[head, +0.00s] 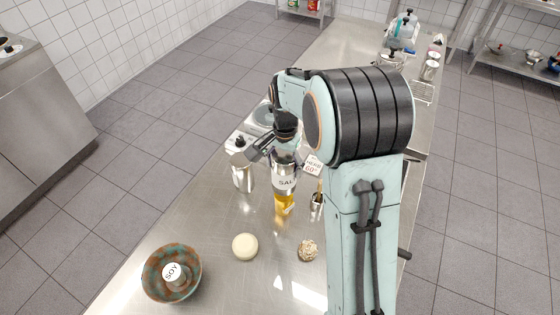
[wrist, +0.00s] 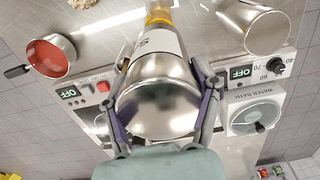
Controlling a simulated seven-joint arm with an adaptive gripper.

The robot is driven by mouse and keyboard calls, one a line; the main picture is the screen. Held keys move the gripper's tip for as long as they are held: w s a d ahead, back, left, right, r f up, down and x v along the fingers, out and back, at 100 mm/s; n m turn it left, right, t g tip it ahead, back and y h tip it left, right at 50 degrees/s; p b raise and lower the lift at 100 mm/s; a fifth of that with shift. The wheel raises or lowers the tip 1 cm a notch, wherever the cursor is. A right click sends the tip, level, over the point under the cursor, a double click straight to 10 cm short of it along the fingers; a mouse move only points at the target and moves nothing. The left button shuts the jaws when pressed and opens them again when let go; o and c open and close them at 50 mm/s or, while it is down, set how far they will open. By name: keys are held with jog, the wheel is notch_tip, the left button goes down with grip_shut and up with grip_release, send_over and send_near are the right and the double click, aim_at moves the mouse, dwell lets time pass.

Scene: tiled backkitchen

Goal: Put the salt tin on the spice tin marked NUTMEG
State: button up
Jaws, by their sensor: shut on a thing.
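My gripper (head: 277,152) is shut on a silver tin (head: 285,184) whose label, partly hidden, reads "SAL". It holds the salt tin upright above the counter. In the wrist view the tin (wrist: 158,105) fills the space between the fingers of my gripper (wrist: 160,68). An amber-yellow item (head: 284,205) shows directly below the tin in the head view; I cannot tell whether they touch. A plain silver container (head: 242,177) stands just left of the salt tin. No NUTMEG marking is readable in either view.
A brown-green bowl (head: 152,284) holds an item marked SOY (head: 172,271). A cream ball (head: 245,246) and a speckled ball (head: 308,251) lie on the near counter. A sign (head: 313,165) stands right of the tin. A red-filled pan (wrist: 50,53) and a water bath (wrist: 256,114) are nearby.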

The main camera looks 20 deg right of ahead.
jog(key=shift+f, duration=1.5)
jog(key=shift+f, duration=0.15)
jog(key=o, duration=1.2)
